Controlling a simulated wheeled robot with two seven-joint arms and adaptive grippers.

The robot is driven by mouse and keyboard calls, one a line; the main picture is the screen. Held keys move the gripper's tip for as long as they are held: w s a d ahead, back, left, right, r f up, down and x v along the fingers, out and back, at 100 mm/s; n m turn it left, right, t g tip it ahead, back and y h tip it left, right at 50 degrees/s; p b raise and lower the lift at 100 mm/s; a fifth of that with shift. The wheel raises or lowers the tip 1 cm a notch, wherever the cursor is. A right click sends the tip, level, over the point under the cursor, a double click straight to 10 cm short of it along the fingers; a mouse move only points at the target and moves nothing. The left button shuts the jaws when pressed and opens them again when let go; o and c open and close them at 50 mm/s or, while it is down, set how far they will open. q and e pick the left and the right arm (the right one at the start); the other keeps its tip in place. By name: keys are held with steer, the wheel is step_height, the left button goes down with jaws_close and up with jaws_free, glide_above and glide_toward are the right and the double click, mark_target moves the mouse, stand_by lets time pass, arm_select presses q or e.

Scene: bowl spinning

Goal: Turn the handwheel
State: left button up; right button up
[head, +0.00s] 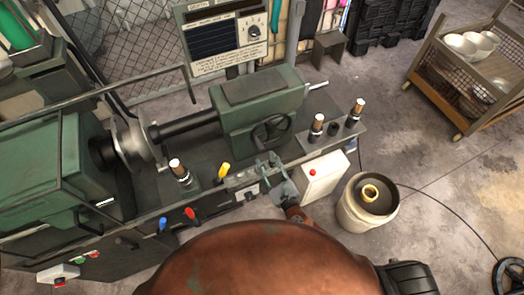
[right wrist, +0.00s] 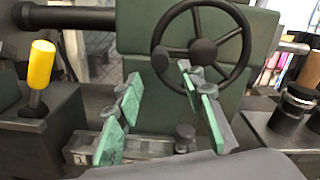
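The black spoked handwheel (head: 271,129) is on the front of the green lathe block (head: 262,100). In the right wrist view the handwheel (right wrist: 203,51) is ahead, at the top centre, with a small dark knob (right wrist: 160,58) on the left of its rim. My right gripper (head: 268,163) is just below and in front of the wheel in the head view. In the right wrist view its green-padded fingers (right wrist: 160,75) are spread apart with nothing held between them. The right fingertip overlaps the lower rim in that view; I cannot tell whether it touches. My left gripper is not in view.
A yellow-handled lever (head: 223,172) stands left of the gripper. Black posts with light tops (head: 317,127) stand on the right ledge. A white box with a red button (head: 322,178) and a bucket (head: 367,203) are to the right. A cart with bowls (head: 470,75) stands farther back.

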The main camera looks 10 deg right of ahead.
steer(key=v, duration=0.4)
stand_by(0.5)
